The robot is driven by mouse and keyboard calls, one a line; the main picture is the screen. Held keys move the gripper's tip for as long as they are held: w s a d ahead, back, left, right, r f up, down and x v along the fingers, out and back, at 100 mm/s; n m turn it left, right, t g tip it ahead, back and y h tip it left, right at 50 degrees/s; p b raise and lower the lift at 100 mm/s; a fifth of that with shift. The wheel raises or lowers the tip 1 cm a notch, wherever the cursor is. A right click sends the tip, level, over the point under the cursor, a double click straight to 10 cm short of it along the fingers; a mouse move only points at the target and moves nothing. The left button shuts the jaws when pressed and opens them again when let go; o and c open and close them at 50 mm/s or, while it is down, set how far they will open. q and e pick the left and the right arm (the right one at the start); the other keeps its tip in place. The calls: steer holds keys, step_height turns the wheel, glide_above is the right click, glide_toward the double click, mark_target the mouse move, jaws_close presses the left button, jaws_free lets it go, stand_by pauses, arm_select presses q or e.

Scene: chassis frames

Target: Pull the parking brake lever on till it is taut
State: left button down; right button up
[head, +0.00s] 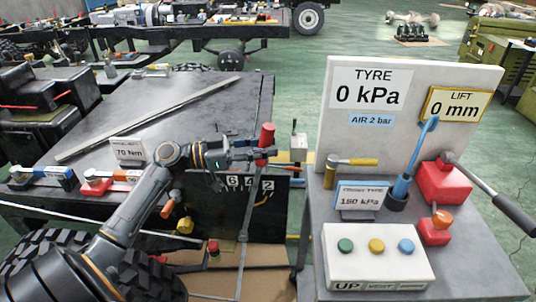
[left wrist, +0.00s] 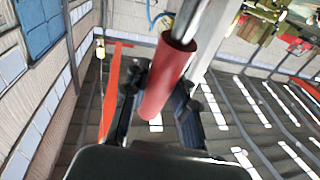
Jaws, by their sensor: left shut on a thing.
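The parking brake lever shows its red grip (head: 266,138) near the middle of the head view. In the left wrist view the red grip (left wrist: 170,72) runs between my fingers, with a pale metal rod coming out of its upper end. My left gripper (head: 262,154) is shut on the red grip, reaching it from the left. The fingers also show on both sides of the grip in the left wrist view (left wrist: 160,98). The lever looks slightly tilted in the head view. Its lower part is partly hidden by other thin rods. My right gripper is in neither view.
A dark panel with number tags (head: 250,182) stands just below the gripper. A black bench (head: 200,100) with a long bar lies behind. At the right a grey cart (head: 460,265) carries a white display board (head: 345,130) and a button box (head: 375,270). A tyre (head: 95,265) is at lower left.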

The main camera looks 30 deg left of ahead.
arm_select(q)
steer(key=shift+s+a+r+t+b, duration=0.15)
steer(key=shift+s+a+b, duration=0.15)
steer(key=shift+a, duration=0.25)
steer(key=shift+s+a+t+b, duration=0.15)
steer(key=shift+s+a+b, duration=0.15)
steer(key=shift+a, duration=0.2)
steer(key=shift+r, duration=0.1)
steer(key=shift+d, duration=0.1)
steer(key=c, duration=1.1)
jaws_free()
steer(key=shift+o, duration=0.2)
steer(key=v, duration=1.2)
steer(key=shift+w+f, duration=0.1)
steer(key=shift+f, duration=0.15)
